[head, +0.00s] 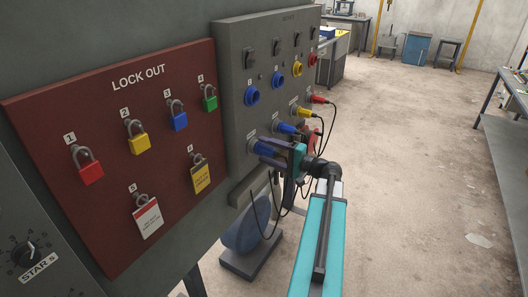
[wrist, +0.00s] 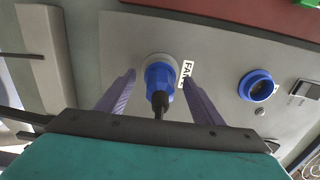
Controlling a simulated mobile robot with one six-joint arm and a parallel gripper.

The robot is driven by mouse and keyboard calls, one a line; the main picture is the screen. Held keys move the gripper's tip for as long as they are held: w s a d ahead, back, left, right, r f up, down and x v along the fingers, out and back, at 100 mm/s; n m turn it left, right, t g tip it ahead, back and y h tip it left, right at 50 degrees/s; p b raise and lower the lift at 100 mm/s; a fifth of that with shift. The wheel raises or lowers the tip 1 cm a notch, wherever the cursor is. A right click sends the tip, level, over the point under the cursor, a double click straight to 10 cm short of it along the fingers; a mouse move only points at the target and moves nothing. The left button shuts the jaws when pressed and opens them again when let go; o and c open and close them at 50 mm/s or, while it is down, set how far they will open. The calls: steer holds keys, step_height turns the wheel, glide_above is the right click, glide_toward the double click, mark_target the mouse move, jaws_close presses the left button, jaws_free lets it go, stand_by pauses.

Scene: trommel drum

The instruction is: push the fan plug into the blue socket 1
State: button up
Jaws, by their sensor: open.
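The blue fan plug (head: 262,149) is at the left end of the lower row on the grey panel. In the wrist view the plug (wrist: 158,78) sits in a pale round holder beside a label reading FAN, its black cable end toward me. My gripper (wrist: 159,76) is open, with one purple finger on each side of the plug and visible gaps between. In the head view my gripper (head: 281,151) is at the plug and partly covers it. The blue socket 1 (head: 252,95) is above the plug, empty; it also shows at right in the wrist view (wrist: 256,86).
Another blue socket (head: 277,79), a yellow socket (head: 298,69) and a red socket (head: 312,59) continue the upper row, with switches above. Other corded plugs, including a yellow plug (head: 303,112), stand close right of my gripper. The lockout board (head: 110,150) with padlocks is left.

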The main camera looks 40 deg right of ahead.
steer(key=c, duration=1.4)
steer(key=shift+s, duration=0.15)
steer(key=shift+s+d, duration=0.2)
steer(key=shift+s, duration=0.45)
steer(key=shift+b+v, duration=0.55)
steer(key=shift+v, duration=1.8)
steer(key=shift+b+v, duration=0.35)
steer(key=shift+v, duration=2)
steer(key=shift+a, duration=0.1)
